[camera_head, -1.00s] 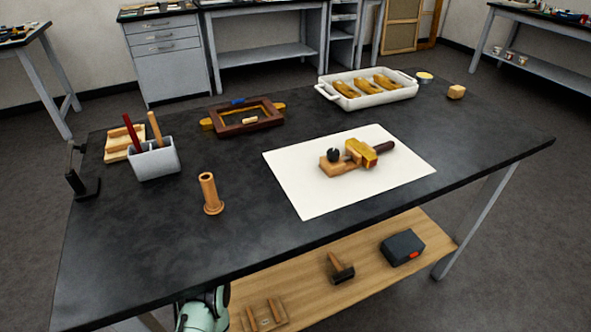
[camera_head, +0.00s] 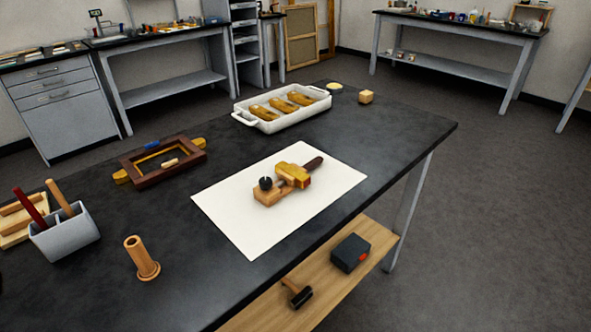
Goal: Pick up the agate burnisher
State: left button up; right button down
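I cannot tell for certain which thing is the agate burnisher. On the white sheet (camera_head: 235,215) lie a gilded piece (camera_head: 293,175), a wooden block with a black knob (camera_head: 268,192) and a dark brown handle (camera_head: 314,163) that sticks out behind the gilded piece. They sit close together, so their joints are partly hidden. A grey-white holder (camera_head: 66,240) at the left holds a red stick (camera_head: 31,207) and a tan stick (camera_head: 60,197) upright at a tilt. Neither of my grippers shows in the view.
A turned wooden piece (camera_head: 141,260) stands on the black table (camera_head: 190,290). A dark wooden frame (camera_head: 134,174) lies at the left back. A white tray (camera_head: 262,126) with several golden pieces and a small wooden block (camera_head: 366,97) are at the far end. A mallet (camera_head: 298,293) and dark box (camera_head: 350,253) lie on the shelf below.

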aim_at(50, 183)
jog(key=l+u, duration=0.15)
jog(key=l, duration=0.2)
jog(key=l+u, duration=0.25)
jog(key=i+l+u, duration=0.1)
jog(key=u, duration=0.15)
jog(key=j+u, duration=0.4)
jog(key=i+j+u, duration=0.1)
jog(key=j+u, duration=0.3)
jog(key=l, duration=0.1)
